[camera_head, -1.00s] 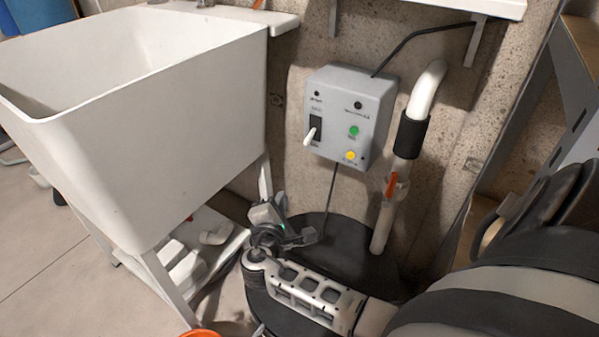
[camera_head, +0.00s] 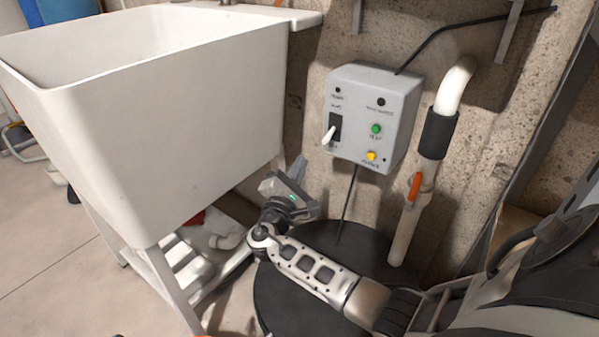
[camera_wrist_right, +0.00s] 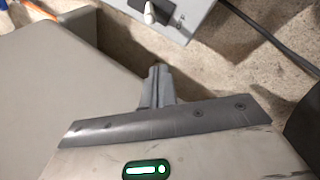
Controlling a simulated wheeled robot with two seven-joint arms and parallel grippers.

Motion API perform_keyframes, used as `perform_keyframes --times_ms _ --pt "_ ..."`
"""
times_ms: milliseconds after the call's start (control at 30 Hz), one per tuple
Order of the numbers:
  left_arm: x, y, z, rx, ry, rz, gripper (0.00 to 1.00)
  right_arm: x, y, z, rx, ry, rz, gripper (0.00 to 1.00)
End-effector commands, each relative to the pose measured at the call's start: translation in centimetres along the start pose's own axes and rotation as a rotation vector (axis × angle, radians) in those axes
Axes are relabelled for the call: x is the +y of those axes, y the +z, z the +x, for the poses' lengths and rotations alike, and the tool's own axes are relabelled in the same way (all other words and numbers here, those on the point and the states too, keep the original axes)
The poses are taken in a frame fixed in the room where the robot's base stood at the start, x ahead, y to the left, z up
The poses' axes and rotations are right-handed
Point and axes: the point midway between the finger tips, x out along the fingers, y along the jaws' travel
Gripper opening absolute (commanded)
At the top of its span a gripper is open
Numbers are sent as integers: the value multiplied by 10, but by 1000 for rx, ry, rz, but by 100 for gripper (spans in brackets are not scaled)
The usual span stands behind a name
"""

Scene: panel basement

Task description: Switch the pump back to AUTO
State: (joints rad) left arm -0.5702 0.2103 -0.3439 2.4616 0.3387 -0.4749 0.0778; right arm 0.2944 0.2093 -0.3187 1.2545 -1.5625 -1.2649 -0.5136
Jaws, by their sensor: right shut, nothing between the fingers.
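The grey pump control box (camera_head: 372,112) hangs on the concrete wall; its lower part also shows at the top of the right wrist view (camera_wrist_right: 196,18). On its left side is a black switch plate with a white toggle lever (camera_head: 329,136) that slants downward; the lever shows in the right wrist view (camera_wrist_right: 150,12) too. A green button (camera_head: 376,129) and a yellow light or button (camera_head: 371,156) sit right of it. My right gripper (camera_head: 299,166) is shut and empty, below and left of the box, apart from the lever. My left gripper is not in view.
A white utility sink (camera_head: 190,125) stands close on the left of my gripper. A white pipe (camera_head: 406,235) with an orange valve handle (camera_head: 414,188) rises at right from a black round lid (camera_head: 365,250). A black cable (camera_head: 349,195) hangs below the box.

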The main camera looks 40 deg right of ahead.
Motion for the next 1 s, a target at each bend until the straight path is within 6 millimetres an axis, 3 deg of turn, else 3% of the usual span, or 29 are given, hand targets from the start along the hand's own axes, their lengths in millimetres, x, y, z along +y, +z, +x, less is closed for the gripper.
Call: perform_keyframes --times_ms 300,400,600,1000 --pt "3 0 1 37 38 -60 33 -2 1 69 -3 0 2 0" --pt "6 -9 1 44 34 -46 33 0 17 59 2 0 2 0" --pt "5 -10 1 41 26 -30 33 0 34 53 1 -1 1 0" --pt "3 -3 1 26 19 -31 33 -1 38 51 1 -1 0 0"
